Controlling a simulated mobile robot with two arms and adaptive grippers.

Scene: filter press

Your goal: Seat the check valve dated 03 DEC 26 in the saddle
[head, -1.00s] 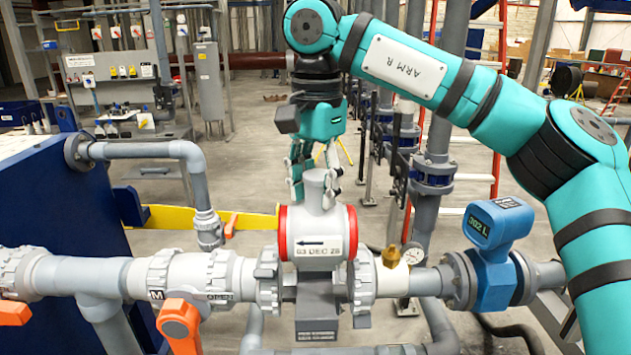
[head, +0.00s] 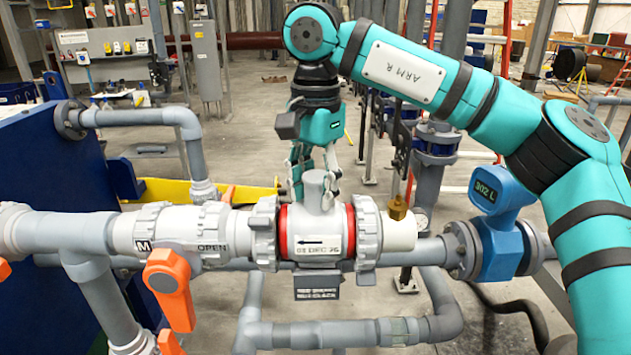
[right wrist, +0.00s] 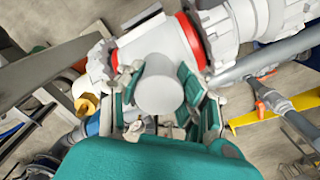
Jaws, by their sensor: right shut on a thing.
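The check valve (head: 320,222) is a white body with red end rings, an upright neck and a left-pointing arrow. Its date plate looks like 03 DEC 26, though the last digits are blurred. It sits level in the pipe line between the left union collar (head: 265,235) and the right union collar (head: 367,233). The grey saddle (head: 317,289) shows directly below; their contact is hidden. My right gripper (head: 315,187) is shut on the valve's neck from above. In the right wrist view its fingers flank the round neck (right wrist: 159,96). My left gripper is out of view.
An orange-handled valve (head: 170,285) stands left on the line, with OPEN printed beside it. A brass fitting (head: 397,207) and blue meter (head: 497,210) are to the right. A lower grey pipe (head: 340,333) crosses in front.

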